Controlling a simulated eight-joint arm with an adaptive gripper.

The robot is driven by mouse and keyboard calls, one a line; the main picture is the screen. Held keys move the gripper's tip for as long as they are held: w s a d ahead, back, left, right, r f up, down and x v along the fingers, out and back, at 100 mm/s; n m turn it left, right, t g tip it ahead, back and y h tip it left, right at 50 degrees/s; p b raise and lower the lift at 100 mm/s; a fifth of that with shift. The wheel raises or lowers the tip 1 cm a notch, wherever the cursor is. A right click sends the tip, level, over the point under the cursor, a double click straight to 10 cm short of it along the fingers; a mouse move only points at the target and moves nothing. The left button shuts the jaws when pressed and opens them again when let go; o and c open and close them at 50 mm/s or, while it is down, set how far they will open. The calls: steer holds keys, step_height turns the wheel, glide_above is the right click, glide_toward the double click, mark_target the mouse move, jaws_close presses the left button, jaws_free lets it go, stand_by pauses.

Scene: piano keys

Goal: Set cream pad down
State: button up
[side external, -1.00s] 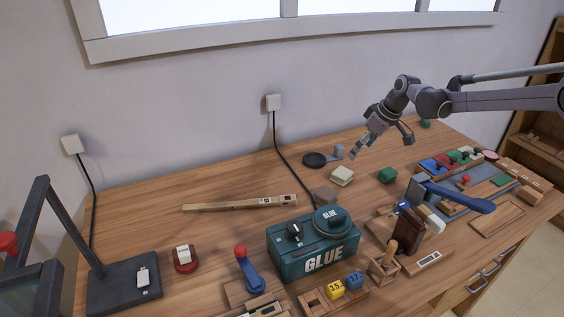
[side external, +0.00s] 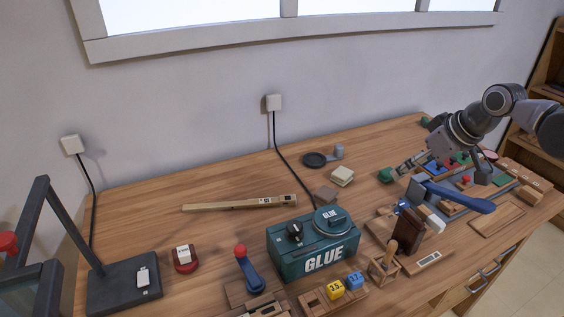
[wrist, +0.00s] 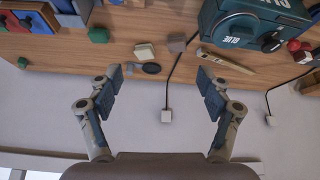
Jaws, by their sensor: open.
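The cream pad (side external: 342,175) lies on the wooden desk, behind and right of the glue tin, and looks like a small stack of pale layers. It also shows in the wrist view (wrist: 144,51), beyond the gap between my fingers.
The green block (side external: 385,175) stands between the pad and my gripper. A brown pad (side external: 326,194) and a dark round dish (side external: 315,159) lie near the cream pad. The glue tin (side external: 312,244) is in front. A blue-handled tool (side external: 460,196) is at right.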

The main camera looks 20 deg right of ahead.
steer(key=s+f+m+t, duration=0.1)
steer(key=s+f, duration=0.2)
steer(key=s, duration=0.6)
steer(key=shift+s+a+f, duration=0.2)
steer(key=shift+a+f, duration=0.15)
steer(key=shift+f, duration=0.05)
stand_by(0.6)
